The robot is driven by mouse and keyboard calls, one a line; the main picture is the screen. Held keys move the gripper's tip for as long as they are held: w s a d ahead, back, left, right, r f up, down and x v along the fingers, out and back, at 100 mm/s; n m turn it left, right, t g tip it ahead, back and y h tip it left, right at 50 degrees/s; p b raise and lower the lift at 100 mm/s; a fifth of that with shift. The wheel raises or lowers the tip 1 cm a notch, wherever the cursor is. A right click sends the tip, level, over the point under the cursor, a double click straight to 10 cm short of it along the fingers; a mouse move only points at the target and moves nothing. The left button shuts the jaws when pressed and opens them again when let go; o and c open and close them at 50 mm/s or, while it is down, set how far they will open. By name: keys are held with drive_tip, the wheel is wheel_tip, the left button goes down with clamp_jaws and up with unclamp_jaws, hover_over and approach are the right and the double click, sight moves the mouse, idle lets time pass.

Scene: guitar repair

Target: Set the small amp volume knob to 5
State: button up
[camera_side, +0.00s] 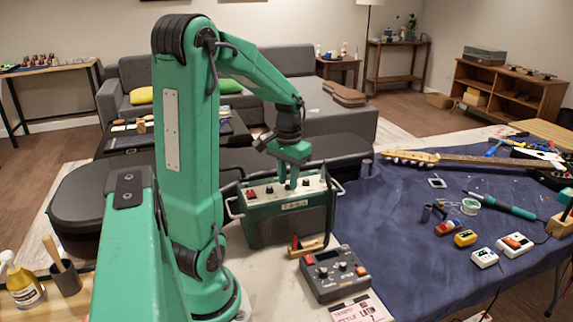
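The small amp (284,226) is a green box with a dark front and side handles, standing upright on the light bench. Its pale top panel carries a red part (251,194) at the left and several dark knobs, among them one left of my gripper (269,189) and one to its right (306,183). My green gripper (291,183) points down, with its fingertips at the middle of this panel. I cannot tell whether they touch a knob or hold one. The fingers hide that part of the panel. The knob markings are too small to read.
A grey pedal-like box (335,272) with knobs stands in front of the amp, with a small wooden piece (313,246) between them. A blue cloth (400,235) at the right bears a guitar neck (470,160), a soldering iron (503,206) and several small boxes.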

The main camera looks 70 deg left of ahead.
drive_tip(key=shift+f, duration=0.35)
drive_tip(key=shift+r, duration=0.15)
idle(0.6)
drive_tip(key=c, duration=0.5)
